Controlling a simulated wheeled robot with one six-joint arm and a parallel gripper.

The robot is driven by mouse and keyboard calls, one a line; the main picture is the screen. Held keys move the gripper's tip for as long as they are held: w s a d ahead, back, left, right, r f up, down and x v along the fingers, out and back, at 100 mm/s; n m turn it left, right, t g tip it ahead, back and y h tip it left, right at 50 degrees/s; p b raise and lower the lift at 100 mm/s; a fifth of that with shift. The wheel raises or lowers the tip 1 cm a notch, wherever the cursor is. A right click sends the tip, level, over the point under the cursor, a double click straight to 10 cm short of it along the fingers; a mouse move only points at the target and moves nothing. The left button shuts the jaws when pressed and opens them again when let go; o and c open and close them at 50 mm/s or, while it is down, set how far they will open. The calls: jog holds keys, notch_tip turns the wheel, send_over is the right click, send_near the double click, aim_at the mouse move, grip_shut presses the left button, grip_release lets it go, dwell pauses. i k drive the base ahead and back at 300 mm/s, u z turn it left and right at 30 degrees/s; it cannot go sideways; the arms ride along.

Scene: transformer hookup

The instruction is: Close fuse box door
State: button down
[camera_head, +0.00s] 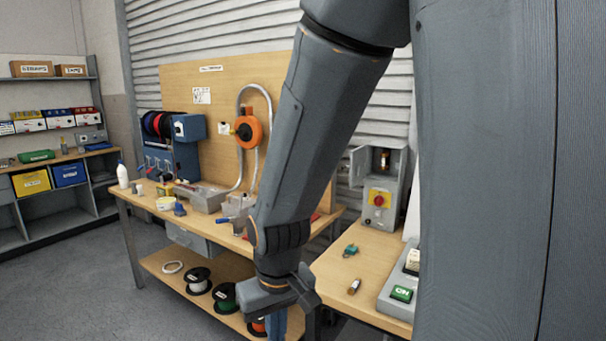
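The grey fuse box (383,212) stands at the back of the right-hand table. Its upper compartment is open and a brown cylindrical fuse (385,160) shows inside. The fuse box door (359,168) stands swung out to the left of the compartment. A red knob on a yellow plate (379,198) sits on the box's lower front. My gripper (290,325) hangs low at the bottom middle, left of and well apart from the box. Its fingers are partly cut off by the frame edge, so their opening is unclear.

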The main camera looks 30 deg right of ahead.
aim_at(357, 157)
jog(key=z, duration=0.05)
jog(key=i, duration=1.15)
jog(key=z, duration=0.9)
